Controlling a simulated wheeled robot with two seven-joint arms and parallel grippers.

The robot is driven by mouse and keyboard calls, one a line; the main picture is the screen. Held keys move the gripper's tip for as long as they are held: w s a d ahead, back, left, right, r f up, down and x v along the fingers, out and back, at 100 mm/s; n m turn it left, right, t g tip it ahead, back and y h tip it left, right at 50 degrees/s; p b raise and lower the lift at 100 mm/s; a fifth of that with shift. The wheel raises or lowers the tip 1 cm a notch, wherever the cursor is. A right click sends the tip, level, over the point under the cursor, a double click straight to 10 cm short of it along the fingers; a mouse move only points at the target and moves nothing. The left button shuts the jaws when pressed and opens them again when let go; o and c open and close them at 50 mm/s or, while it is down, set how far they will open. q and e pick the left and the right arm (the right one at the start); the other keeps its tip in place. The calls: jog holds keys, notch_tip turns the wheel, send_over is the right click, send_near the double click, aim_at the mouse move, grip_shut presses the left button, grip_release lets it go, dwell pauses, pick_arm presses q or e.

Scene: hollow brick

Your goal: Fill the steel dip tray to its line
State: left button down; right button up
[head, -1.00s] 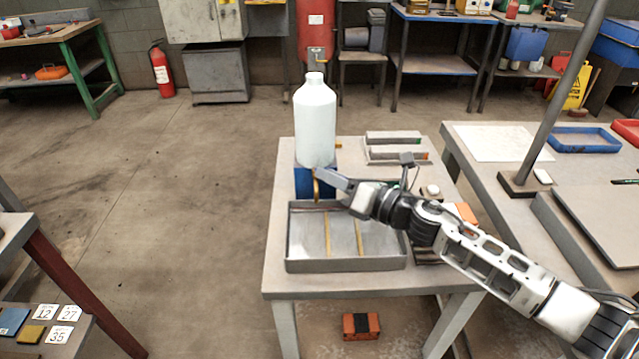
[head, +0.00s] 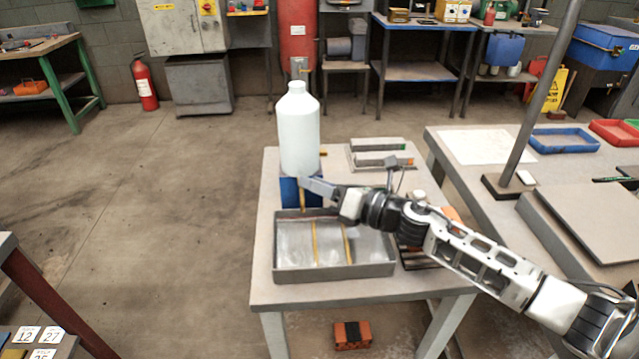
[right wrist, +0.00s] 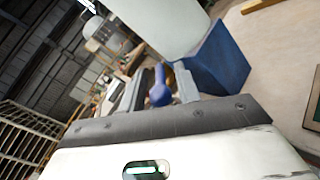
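A large white bottle (head: 299,130) stands upright on a blue stand (head: 289,190) at the back left of the grey table. A thin brass-coloured piece (head: 302,198) shows below it; I cannot tell whether it is a spout or liquid. The steel tray (head: 335,271) sits in front, with two yellowish strips (head: 315,243) inside; I cannot make out a fill level. My right gripper (head: 312,186) is beside the stand, above the tray's back edge. In the right wrist view a blue knob (right wrist: 160,92) lies between its fingers; whether they press on it is unclear. My left gripper is not in view.
Grey bars (head: 384,159) lie at the back right of the table. A larger table (head: 480,190) with a post and a blue tray (head: 562,141) stands to the right. An orange and black block (head: 352,336) is under the table.

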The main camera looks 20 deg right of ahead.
jog(key=shift+r, duration=0.5)
jog(key=r, duration=0.2)
jog(key=r+p, duration=0.1)
jog(key=shift+s+a, duration=0.1)
jog(key=shift+s, duration=0.15)
jog(key=s+a+r+p, duration=0.1)
jog(key=s+a+r, duration=0.4)
jog(key=s+r, duration=0.4)
jog(key=s, duration=0.3)
jog(key=shift+s+a, duration=0.2)
